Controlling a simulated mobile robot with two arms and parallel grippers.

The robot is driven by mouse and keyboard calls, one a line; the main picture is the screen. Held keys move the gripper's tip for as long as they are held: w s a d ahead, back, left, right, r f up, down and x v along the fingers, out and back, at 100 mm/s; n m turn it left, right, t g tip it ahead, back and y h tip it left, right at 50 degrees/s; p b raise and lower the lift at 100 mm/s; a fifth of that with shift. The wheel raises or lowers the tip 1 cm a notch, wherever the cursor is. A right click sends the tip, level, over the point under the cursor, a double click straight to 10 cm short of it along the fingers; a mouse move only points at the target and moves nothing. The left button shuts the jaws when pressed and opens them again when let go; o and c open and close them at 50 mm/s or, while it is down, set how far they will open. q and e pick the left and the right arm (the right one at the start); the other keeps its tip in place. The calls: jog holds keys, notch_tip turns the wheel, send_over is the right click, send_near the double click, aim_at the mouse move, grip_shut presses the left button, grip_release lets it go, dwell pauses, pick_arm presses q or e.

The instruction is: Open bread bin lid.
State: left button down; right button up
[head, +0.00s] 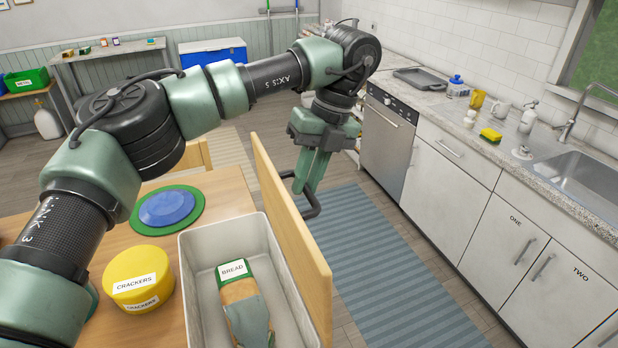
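The bread bin (189,272) is a light grey open box on the wooden table, with a bread loaf (240,308) labelled BREAD inside. Its wooden lid (290,238) stands raised, nearly upright, along the bin's right side. A dark bar handle (314,203) sticks out from the lid's far face. My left gripper (307,188) points down on the far side of the lid, with its green fingers at the handle. The fingers look close together; whether they grip the handle is unclear. My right gripper is not in view.
A yellow crackers tin (138,277) and a blue plate on a green mat (167,207) share the table. A striped rug (395,265) lies on the floor between table and counter. The counter holds a sink (580,178), a sponge (490,134) and a dark tray (420,78).

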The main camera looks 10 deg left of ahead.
pick_arm(q)
jog(key=c, duration=1.4)
grip_release()
jog(key=shift+f, duration=0.3)
jog(key=shift+a, duration=0.2)
jog(key=shift+w+r, duration=0.1)
jog(key=shift+r, duration=0.1)
jog(key=v, duration=0.7)
jog(key=shift+r, duration=0.2)
jog(key=shift+w+d, duration=0.1)
